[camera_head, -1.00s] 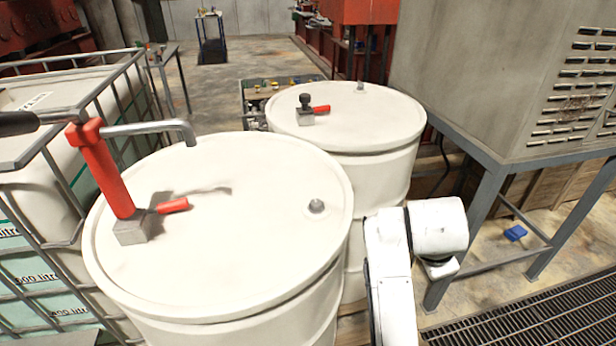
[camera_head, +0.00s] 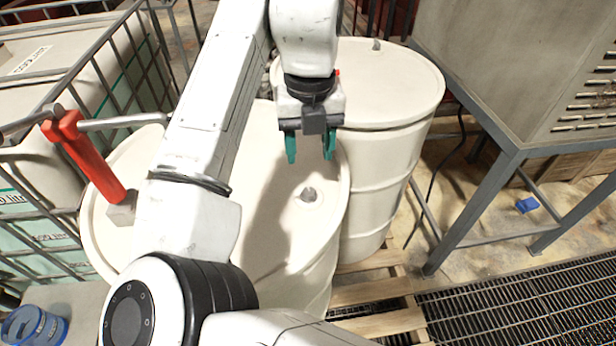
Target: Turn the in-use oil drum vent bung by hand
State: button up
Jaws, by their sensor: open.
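The near white drum (camera_head: 290,250) carries a red hand pump (camera_head: 88,158) at its left side, and my arm covers much of its lid. A small grey vent bung (camera_head: 308,195) stands up near the right edge of this lid. My gripper (camera_head: 310,150), with two teal fingers, is open and empty. It appears above the lid, just beyond the bung in the picture, and apart from it. A second white drum (camera_head: 390,95) stands behind, with a small grey bung (camera_head: 376,45) near its far edge.
A caged white tank (camera_head: 70,80) stands close on the left. A grey cabinet on a metal stand (camera_head: 480,200) is on the right. A wooden pallet (camera_head: 375,295) and a dark floor grating (camera_head: 520,310) lie at the front. A blue object (camera_head: 527,205) lies under the stand.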

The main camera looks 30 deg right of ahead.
aim_at(309, 193)
notch_tip(309, 193, down, 11)
jog(key=shift+r+p, duration=0.15)
jog(key=shift+p, duration=0.45)
jog(key=shift+c, duration=0.3)
grip_shut()
jog(key=shift+n, duration=0.4)
